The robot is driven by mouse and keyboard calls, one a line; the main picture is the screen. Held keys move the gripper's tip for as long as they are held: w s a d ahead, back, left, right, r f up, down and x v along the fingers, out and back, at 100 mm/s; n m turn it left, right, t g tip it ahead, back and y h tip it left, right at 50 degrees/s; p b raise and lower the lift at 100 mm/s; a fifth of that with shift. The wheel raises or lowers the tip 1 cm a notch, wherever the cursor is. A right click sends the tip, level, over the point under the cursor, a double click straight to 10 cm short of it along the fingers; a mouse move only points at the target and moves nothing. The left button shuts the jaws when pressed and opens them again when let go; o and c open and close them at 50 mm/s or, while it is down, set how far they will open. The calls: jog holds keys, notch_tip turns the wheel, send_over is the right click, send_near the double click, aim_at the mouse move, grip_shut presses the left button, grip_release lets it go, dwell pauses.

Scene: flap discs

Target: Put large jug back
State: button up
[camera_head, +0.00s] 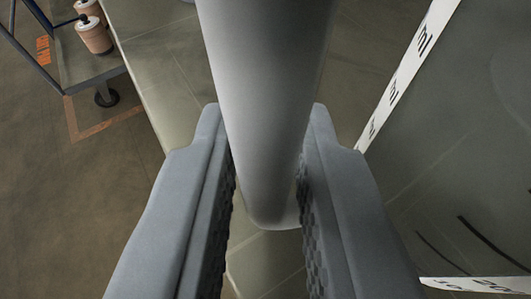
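A smooth pale grey rounded bar (268,80), which looks like the large jug's handle, runs from the top of the view down to a rounded lower end. My gripper (268,135) has one finger on each side of this bar. The textured pads look to press against it along its middle, with a narrow gap near its lower end. On the right is a large greyish, see-through-looking surface (455,150) with white strips marked "ml", seemingly the jug's wall. The rest of the jug is out of view.
At the upper left is a dark blue metal frame stand (85,62) with copper-coloured cylinders (94,36) on it. A pale tiled surface (165,75) runs beside and beneath the bar. Brown floor (70,210) with orange markings is open at the left.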

jog(key=shift+o, duration=1.1)
jog(key=shift+r, duration=0.15)
jog(key=v, duration=1.2)
jog(key=shift+s, duration=0.1)
jog(key=s+r+t, duration=0.2)
jog(key=s+r, duration=1.1)
jog(key=s, duration=0.3)
jog(key=s+r, duration=0.2)
jog(key=s, duration=0.9)
jog(key=s+r+t, duration=0.1)
jog(key=s+r, duration=0.2)
jog(key=s, duration=0.7)
jog(key=shift+s+d+m+t+h, duration=0.3)
jog(key=shift+s+d+m+h, duration=0.05)
jog(key=shift+s+m+h, duration=0.05)
